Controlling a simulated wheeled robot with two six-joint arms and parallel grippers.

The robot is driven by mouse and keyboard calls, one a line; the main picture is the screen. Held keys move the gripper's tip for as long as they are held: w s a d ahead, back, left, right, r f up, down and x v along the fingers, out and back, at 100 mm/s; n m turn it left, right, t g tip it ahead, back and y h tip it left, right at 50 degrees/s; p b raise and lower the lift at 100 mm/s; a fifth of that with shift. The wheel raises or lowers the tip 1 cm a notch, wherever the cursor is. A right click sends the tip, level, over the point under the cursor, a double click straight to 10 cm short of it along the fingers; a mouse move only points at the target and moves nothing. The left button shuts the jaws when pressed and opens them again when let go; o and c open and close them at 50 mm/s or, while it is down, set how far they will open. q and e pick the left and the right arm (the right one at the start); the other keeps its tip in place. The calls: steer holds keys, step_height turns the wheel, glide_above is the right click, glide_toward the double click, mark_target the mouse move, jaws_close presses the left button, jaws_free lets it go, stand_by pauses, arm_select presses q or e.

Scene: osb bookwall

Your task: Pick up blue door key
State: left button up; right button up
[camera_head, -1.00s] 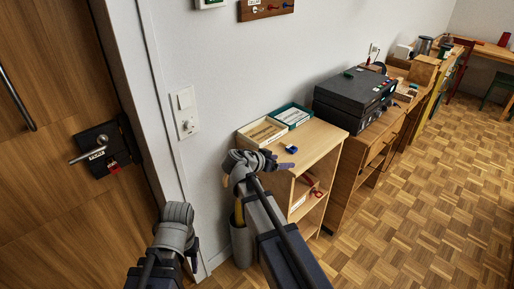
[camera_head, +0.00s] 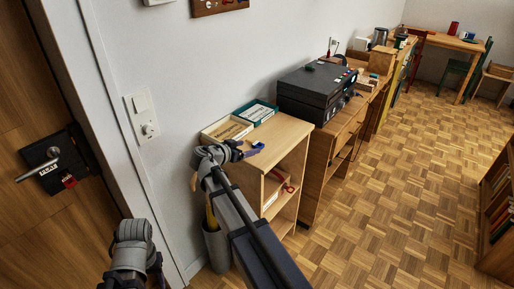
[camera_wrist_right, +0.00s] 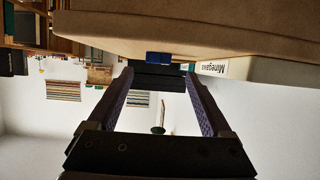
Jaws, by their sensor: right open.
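A small blue key (camera_head: 259,145) lies on the top of the light wood shelf, near its front edge. It also shows in the right wrist view as a blue block (camera_wrist_right: 158,58), straight ahead between the fingertips. My right gripper (camera_head: 250,152) is at the shelf top's edge, right by the key and partly over it in the head view. In the wrist view my right gripper (camera_wrist_right: 158,76) is open, with nothing held between its fingers. My left arm shows low at the left of the head view, but its fingers do not show.
The shelf top (camera_head: 283,131) carries a cream tray (camera_head: 227,129) and a teal tray (camera_head: 257,111) at the back. A black case (camera_head: 318,88) stands to the right. A grey bin (camera_head: 216,246) stands below my right arm. The parquet floor at right is clear.

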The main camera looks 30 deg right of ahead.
mark_target(256, 146)
steer(key=b+x, duration=0.1)
steer(key=x, duration=0.3)
steer(key=shift+s+f, duration=0.1)
steer(key=shift+f, duration=0.15)
steer(key=shift+r, duration=0.1)
jaws_close()
